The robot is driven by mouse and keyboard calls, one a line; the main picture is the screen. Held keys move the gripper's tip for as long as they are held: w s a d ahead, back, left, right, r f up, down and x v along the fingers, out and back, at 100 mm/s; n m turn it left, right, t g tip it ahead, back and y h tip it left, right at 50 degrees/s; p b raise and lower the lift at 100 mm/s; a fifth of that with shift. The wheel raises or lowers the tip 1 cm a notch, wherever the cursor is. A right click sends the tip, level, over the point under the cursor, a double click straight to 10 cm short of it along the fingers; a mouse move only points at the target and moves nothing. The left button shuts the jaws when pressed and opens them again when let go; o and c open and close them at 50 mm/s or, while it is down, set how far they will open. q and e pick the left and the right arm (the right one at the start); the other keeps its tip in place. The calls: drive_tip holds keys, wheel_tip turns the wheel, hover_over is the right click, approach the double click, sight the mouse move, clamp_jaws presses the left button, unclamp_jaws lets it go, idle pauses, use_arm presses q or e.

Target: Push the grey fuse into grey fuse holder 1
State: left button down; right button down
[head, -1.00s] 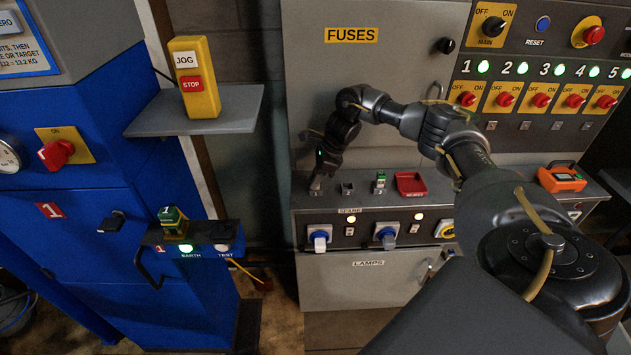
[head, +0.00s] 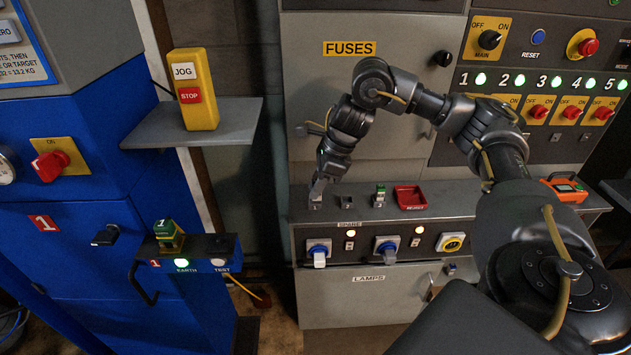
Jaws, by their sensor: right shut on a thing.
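My right gripper (head: 317,194) points down at the left end of the grey ledge under the FUSES cabinet. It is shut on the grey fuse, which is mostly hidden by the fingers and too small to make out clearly. Its tips are right at the leftmost holder spot, grey fuse holder 1, which the gripper covers; I cannot tell how deep the fuse sits. A second small dark holder (head: 347,203) stands just to the right with nothing visible in it. A green-topped fuse (head: 381,191) stands in the holder after that. My left gripper is out of view.
A red tray (head: 410,198) and an orange device (head: 564,188) lie farther right on the ledge (head: 470,196). The cabinet front (head: 385,120) rises close behind my right arm. A grey shelf (head: 235,120) with a yellow pendant (head: 192,90) juts out at left.

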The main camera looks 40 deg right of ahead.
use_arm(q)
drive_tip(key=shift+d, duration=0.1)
use_arm(e)
drive_tip(key=s+a+f+n+g, duration=0.2)
drive_tip(key=a+n, duration=0.5)
drive_tip(key=a, duration=0.1)
drive_tip(key=s+a+f+n+g, duration=0.2)
drive_tip(key=s+a+n+g, duration=0.1)
drive_tip(key=a+n, duration=0.5)
drive_tip(key=shift+s+a+g, duration=0.2)
drive_tip(key=shift+s+g, duration=0.1)
